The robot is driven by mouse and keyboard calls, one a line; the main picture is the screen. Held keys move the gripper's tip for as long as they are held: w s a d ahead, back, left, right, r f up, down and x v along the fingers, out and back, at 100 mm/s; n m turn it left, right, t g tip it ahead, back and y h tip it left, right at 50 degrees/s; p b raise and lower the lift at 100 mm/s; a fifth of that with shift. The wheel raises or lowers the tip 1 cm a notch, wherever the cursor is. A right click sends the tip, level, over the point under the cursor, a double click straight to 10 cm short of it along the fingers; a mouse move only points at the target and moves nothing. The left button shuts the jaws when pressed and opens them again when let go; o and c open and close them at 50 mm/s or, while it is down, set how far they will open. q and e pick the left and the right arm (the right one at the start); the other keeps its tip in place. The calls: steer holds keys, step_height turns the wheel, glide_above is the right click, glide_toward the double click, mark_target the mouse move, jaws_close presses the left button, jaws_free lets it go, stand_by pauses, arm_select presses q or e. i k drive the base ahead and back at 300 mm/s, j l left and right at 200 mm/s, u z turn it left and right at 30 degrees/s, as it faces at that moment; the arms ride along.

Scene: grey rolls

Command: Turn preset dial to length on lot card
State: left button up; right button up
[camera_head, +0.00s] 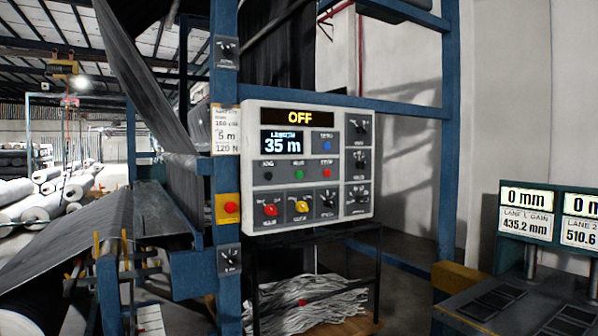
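The control panel (307,165) is a pale box on the blue frame. Its length display (282,143) reads "35 m", and a banner above it (300,117) reads "OFF". Several dials show: a red one (271,210), a yellow one (302,207) and a black one (327,203) along the bottom, with more black ones (358,160) in the right column. Their labels are too small to read, so I cannot tell which is the preset dial. The lot card (226,130), left of the panel, shows "5 m" and "120 N". Neither gripper is in view.
A red button on a yellow plate (229,208) is below the card. Separate dials sit on the post above (226,48) and below (229,262). Grey sheet (75,235) runs at left. Gauge displays (527,198) stand at right. Tangled strips (310,305) lie below the panel.

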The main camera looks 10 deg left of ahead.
mark_target(360, 199)
steer(key=i+u, duration=0.2)
steer(key=u, duration=0.4)
steer(key=i+l+u, duration=0.5)
steer(key=i+l, duration=0.45)
steer(key=l, duration=0.15)
steer(key=i+l+u, duration=0.1)
steer(key=i+l, duration=0.25)
steer(key=l, duration=0.1)
